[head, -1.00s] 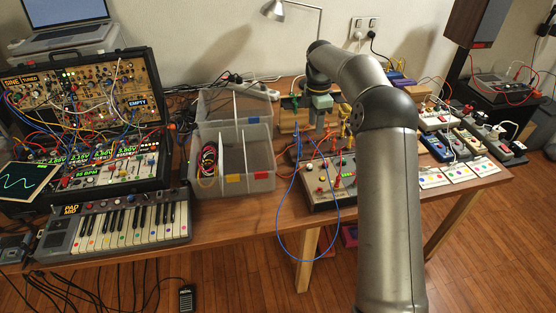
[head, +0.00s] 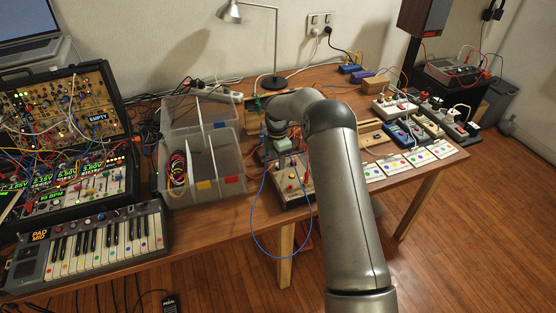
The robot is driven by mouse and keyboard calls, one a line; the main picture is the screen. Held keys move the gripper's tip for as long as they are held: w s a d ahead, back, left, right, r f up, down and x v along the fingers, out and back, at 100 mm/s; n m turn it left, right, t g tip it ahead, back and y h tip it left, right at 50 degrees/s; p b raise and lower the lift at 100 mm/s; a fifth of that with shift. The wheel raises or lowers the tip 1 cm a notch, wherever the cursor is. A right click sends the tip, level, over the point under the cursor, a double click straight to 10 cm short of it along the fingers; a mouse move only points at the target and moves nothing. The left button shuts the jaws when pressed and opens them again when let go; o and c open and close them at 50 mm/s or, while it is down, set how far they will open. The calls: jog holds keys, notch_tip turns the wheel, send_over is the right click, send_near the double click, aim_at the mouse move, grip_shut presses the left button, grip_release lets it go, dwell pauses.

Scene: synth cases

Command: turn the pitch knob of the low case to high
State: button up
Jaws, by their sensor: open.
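Two patch cases stand stacked at the left: an upper one with a tan panel (head: 50,105) and a lower one with a silver panel (head: 75,195) and green readouts. A small, low dark-sided box with a pale panel (head: 292,187) and red knobs sits at the table's front, mid-view. I cannot read its labels, nor tell which knob is pitch. My gripper (head: 286,158) points down at the back of this box, and appears open. Its fingertips are small and partly lost against the panel, so contact cannot be told. My arm hides the box's right side.
A blue cable (head: 254,225) loops off the front edge beside the box. Clear divided bins (head: 215,185) stand to its left, a keyboard (head: 95,245) farther left. Cards (head: 395,166) and small coloured units (head: 404,132) lie to the right. A lamp (head: 276,45) stands behind.

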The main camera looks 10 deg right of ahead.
jog(key=shift+f, duration=0.85)
grip_shut()
